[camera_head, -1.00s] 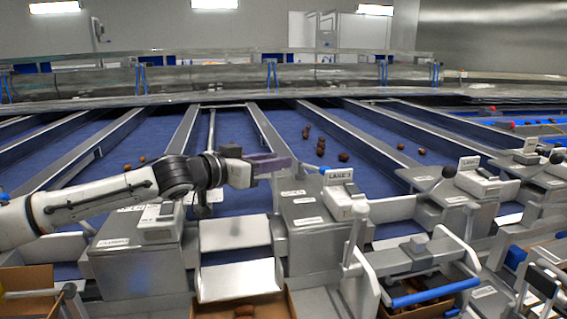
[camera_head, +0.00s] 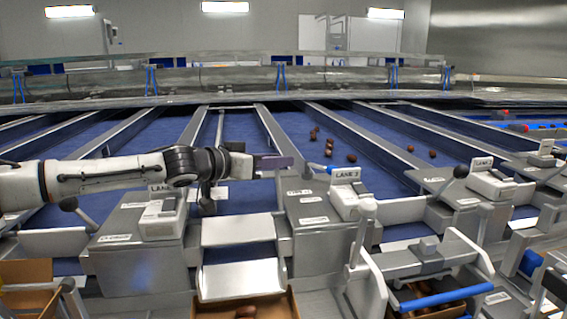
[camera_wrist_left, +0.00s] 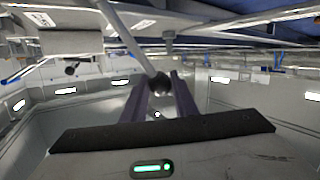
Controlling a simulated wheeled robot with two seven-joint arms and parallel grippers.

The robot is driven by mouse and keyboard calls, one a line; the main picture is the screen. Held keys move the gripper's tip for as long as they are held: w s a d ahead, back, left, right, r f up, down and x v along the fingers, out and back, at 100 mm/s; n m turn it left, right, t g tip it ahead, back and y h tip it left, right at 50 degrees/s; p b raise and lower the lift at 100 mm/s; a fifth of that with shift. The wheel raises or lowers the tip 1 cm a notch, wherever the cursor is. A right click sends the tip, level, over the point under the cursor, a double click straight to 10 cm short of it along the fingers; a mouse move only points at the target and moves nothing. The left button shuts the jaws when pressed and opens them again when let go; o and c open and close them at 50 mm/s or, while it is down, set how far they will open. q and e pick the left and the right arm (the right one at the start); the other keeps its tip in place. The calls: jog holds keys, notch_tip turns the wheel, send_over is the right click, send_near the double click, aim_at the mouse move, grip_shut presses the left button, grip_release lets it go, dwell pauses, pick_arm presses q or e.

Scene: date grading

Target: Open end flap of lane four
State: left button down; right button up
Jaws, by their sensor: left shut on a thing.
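My left gripper (camera_head: 275,163) reaches in from the left, over the lane ends, beside a grey box whose label (camera_head: 346,173) seems to read lane 2 or 3. In the left wrist view its two purple-grey fingers (camera_wrist_left: 160,98) are shut around a black ball knob (camera_wrist_left: 158,83) on a thin rod. In the head view the fingers hide that knob, so I cannot tell which lane's lever it is. Below the gripper, pale metal plates (camera_head: 238,230) slope down at a lane end. My right gripper does not show.
Other levers with dark knobs stand at left (camera_head: 68,203) and right (camera_head: 460,171). A blue-handled frame (camera_head: 440,298) sits at front right. Cardboard trays hold a few dates (camera_head: 246,311). Loose dates (camera_head: 328,148) lie on the blue lanes. Metal dividers separate the lanes.

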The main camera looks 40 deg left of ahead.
pick_arm(q)
jog(key=shift+a+f, duration=0.15)
jog(key=shift+f, duration=0.25)
jog(key=shift+f+n+g, duration=0.1)
jog(key=shift+n+g, duration=0.2)
jog(key=c, duration=1.4)
grip_release()
jog(key=shift+w+a, duration=0.1)
jog(key=shift+c, duration=0.2)
jog(key=shift+r, duration=0.3)
notch_tip(320, 180, up, 9)
jog(key=p, duration=0.3)
jog(key=shift+p, duration=0.4)
jog(key=shift+r, duration=0.35)
